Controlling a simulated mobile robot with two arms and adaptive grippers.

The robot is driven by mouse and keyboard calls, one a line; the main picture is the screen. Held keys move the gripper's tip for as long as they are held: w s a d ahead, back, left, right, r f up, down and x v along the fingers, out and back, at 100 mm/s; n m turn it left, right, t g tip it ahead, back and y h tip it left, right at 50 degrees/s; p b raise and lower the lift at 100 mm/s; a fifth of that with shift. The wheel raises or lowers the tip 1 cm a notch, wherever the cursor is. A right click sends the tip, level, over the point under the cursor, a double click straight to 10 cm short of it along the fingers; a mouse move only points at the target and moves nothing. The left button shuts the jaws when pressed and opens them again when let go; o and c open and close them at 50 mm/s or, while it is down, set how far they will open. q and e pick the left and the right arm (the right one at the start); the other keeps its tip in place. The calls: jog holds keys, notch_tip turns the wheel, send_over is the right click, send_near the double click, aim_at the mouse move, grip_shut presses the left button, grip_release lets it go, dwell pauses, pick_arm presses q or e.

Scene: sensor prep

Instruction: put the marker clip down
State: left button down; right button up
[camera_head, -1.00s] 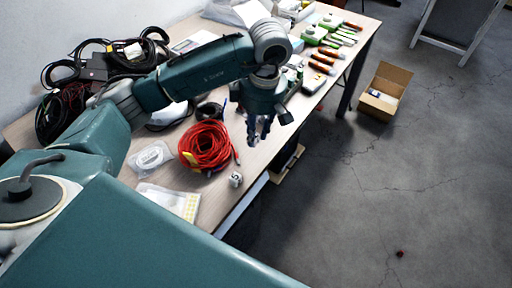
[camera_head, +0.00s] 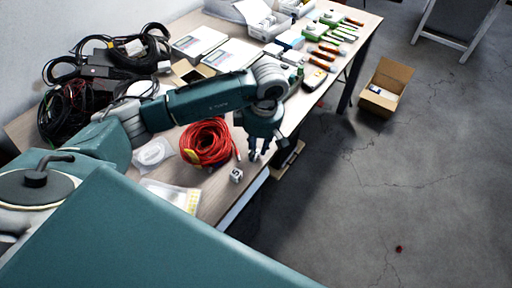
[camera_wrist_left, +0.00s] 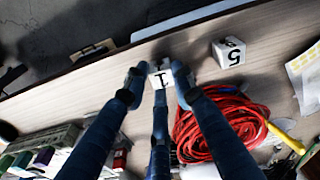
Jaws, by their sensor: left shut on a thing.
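My left gripper (camera_head: 256,156) points down over the near right edge of the table (camera_head: 217,197), just right of the red cable coil (camera_head: 207,143). In the left wrist view its fingers (camera_wrist_left: 158,82) are shut on a small white marker clip (camera_wrist_left: 162,77) with a black character, perhaps a 1. The clip is at the fingertips, above or at the wood top; I cannot tell whether it touches. A second white marker (camera_wrist_left: 229,52) with a 5 stands apart on the table; it also shows in the head view (camera_head: 236,175). My right gripper is not in view.
Black cables (camera_head: 75,105) pile at the left. Tools and boxes line the far end. An open carton (camera_head: 386,85) stands on the floor.

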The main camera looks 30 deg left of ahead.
pick_arm(q)
jog(key=c, duration=1.5)
grip_release()
jog(key=shift+f, duration=0.1)
jog(key=shift+o, duration=0.2)
jog(key=shift+r+p, duration=0.25)
jog(key=shift+p, duration=0.05)
notch_tip(320, 180, up, 12)
jog(key=d+p, duration=0.1)
jog(key=p, duration=0.5)
jog(key=shift+d+f, duration=0.15)
jog(key=shift+d, duration=0.05)
